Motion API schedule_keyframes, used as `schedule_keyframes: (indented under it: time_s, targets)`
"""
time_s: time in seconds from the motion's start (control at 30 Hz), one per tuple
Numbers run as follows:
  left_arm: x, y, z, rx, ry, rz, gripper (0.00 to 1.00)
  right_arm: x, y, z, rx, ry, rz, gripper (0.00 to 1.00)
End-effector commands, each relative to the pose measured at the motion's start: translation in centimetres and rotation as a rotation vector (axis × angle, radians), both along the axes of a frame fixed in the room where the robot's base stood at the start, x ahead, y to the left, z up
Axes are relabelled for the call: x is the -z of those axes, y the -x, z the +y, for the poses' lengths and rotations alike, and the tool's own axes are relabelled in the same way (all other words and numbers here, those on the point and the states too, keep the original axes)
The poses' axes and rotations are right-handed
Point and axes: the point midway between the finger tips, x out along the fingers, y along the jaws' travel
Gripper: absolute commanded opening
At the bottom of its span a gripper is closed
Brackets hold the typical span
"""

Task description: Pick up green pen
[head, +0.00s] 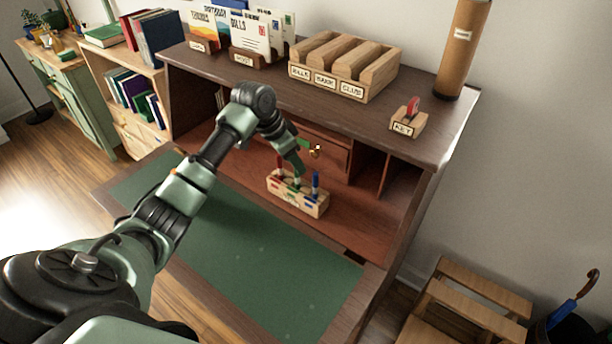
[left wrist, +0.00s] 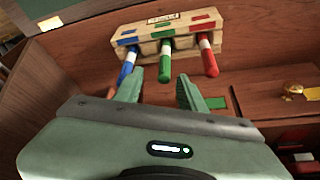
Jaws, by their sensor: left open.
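The green pen (left wrist: 165,62) stands in the wooden pen holder (left wrist: 187,40), between a blue pen (left wrist: 128,66) and a red pen (left wrist: 208,58). In the head view the green pen (head: 297,182) is partly hidden by my gripper. The holder (head: 290,197) sits inside the desk, behind the green writing mat. My left gripper (left wrist: 160,82) is open, with its fingertips close to the green pen's end, one on each side in the picture. In the head view the left gripper (head: 298,171) is just above the holder. My right gripper is not in view.
The desk's upper shelf (head: 280,95) overhangs the holder and carries letter racks, a wooden sorter (head: 343,66) and a key block (head: 408,121). A small brass knob (head: 316,151) is close to my gripper. The green mat (head: 265,265) is clear.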

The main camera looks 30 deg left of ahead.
Motion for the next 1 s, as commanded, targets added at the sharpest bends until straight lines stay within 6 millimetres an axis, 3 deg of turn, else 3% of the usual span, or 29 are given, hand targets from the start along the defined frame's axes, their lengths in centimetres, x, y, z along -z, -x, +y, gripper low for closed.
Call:
schedule_keyframes:
  time_s: [0.2, 0.5, 0.83, 0.97, 1.0]
  targets:
    - [2.3, -0.8, -0.4, 0.000, 0.001, 0.004, 0.40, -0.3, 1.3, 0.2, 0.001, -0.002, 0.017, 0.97]
    - [6.3, -2.2, -0.6, -0.001, 0.002, 0.004, 0.40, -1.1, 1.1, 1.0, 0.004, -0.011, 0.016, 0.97]
    - [7.0, -2.5, -0.6, 0.000, -0.001, 0.002, 0.40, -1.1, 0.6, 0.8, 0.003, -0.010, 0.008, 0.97]
    - [7.0, -2.5, -0.6, 0.000, -0.001, 0.002, 0.04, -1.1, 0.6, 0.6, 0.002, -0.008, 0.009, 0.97]
    - [7.0, -2.5, -0.6, 0.000, -0.001, 0.002, 0.00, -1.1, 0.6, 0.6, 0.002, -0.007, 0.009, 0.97]
